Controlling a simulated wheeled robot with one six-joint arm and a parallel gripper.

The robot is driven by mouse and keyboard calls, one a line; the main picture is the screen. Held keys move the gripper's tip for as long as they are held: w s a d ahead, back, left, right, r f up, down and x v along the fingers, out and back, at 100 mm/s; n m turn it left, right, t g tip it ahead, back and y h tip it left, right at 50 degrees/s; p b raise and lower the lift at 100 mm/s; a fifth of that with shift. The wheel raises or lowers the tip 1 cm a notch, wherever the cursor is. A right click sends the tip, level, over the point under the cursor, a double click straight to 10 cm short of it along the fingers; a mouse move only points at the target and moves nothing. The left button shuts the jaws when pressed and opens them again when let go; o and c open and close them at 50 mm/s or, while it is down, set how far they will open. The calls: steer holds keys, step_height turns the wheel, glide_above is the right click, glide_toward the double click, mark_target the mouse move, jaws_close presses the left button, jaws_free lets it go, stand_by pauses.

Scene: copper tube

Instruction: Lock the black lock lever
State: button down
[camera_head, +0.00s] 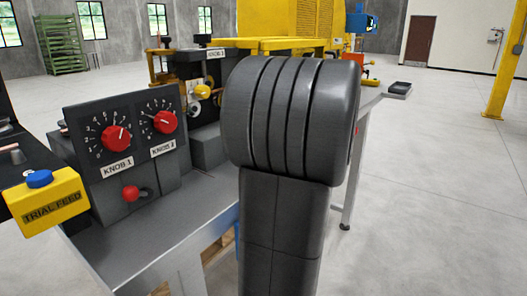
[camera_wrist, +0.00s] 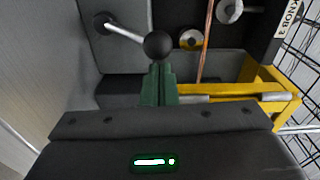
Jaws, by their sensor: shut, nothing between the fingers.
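The black lock lever shows in the wrist view as a black ball knob (camera_wrist: 158,45) on a silver rod (camera_wrist: 124,33) that runs up and left to a round pivot on a grey block. My gripper (camera_wrist: 158,70) has green fingers, shut together with nothing between them. Their tips are just below the ball in the picture; I cannot tell whether they touch it. In the head view my large dark arm link covers the middle, and the gripper is hidden. A small black ball (camera_head: 166,42) shows on the machine there, but I cannot tell whether it is the same lever.
A copper tube (camera_wrist: 207,40) runs upright right of the ball. A yellow frame (camera_wrist: 270,88) and a wire mesh lie to the right. In the head view, a panel with red knobs (camera_head: 121,138) and a yellow trial feed box (camera_head: 48,203) stand left of my arm. Open floor lies right.

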steer(key=s+a+n+b, duration=0.4)
steer(key=s+n+b, duration=0.2)
steer(key=b, duration=0.8)
steer(key=shift+a+n+y+b, duration=0.2)
steer(key=shift+n+y+b, duration=0.15)
steer(key=shift+n, duration=0.35)
steer(key=shift+s, duration=0.1)
steer(key=shift+a, duration=0.1)
